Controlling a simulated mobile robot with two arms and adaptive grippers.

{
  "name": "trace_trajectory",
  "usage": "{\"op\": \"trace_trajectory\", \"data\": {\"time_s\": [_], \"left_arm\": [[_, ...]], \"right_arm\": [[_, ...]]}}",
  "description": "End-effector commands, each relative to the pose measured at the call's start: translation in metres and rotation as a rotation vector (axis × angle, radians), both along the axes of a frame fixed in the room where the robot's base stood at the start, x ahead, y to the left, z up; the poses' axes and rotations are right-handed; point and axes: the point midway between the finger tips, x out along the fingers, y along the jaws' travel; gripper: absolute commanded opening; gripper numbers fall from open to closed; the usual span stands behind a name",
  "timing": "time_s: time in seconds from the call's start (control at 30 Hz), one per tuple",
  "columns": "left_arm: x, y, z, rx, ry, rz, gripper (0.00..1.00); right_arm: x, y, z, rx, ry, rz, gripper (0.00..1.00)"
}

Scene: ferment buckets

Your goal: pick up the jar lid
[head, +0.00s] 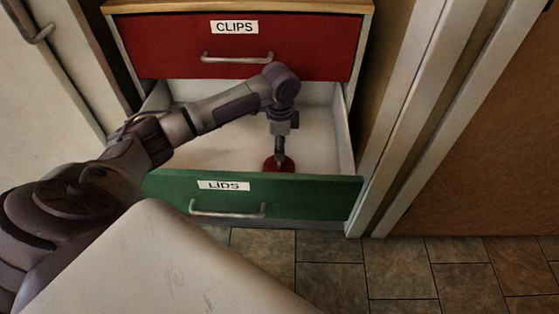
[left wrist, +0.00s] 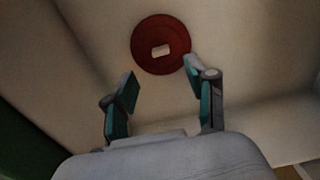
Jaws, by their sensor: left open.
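The jar lid is a round red disc (head: 286,165) lying in the open drawer labelled LIDS, near its front. In the left wrist view the jar lid (left wrist: 147,58) shows a small pale mark at its middle and lies just beyond my fingertips. My left gripper (head: 279,156) reaches down into the drawer, over the lid. In the left wrist view its two teal-padded fingers (left wrist: 160,80) are apart with nothing between them. Part of the lid is hidden behind the gripper in the head view. My right gripper is not in view.
The green-fronted LIDS drawer (head: 318,191) is pulled out, its pale floor otherwise bare where visible. Above it is the shut red CLIPS drawer (head: 312,41). A pale door frame stands to the right, and tiled floor (head: 400,270) lies in front.

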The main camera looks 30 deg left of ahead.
Motion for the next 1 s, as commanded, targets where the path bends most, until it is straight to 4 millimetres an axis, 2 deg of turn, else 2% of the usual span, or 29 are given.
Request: {"op": "trace_trajectory", "data": {"time_s": [0.1, 0.33, 0.47, 0.53, 0.67, 0.9, 0.93, 1.0], "left_arm": [[0.000, 0.000, -0.016, -0.001, 0.001, 0.000, 0.56], [0.000, 0.001, -0.027, 0.000, 0.000, -0.001, 0.56], [-0.001, 0.002, -0.041, 0.001, 0.001, -0.001, 0.56], [-0.001, 0.004, -0.054, 0.001, 0.001, 0.000, 0.56], [-0.001, 0.004, -0.071, 0.001, 0.000, 0.000, 0.56], [0.000, 0.004, -0.073, 0.001, -0.002, -0.001, 0.56], [0.000, 0.004, -0.073, 0.001, -0.002, -0.001, 0.55], [0.000, 0.004, -0.073, 0.001, -0.002, -0.001, 0.43]], "right_arm": [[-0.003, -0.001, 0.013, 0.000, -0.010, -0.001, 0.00], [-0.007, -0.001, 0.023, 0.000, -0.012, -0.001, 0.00], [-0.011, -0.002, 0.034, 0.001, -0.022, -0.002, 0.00], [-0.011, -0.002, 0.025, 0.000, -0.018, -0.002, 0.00], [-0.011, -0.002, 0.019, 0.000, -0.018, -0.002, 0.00], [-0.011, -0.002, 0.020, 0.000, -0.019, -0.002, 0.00], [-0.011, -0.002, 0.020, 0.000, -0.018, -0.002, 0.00], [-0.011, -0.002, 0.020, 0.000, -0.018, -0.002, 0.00]]}}
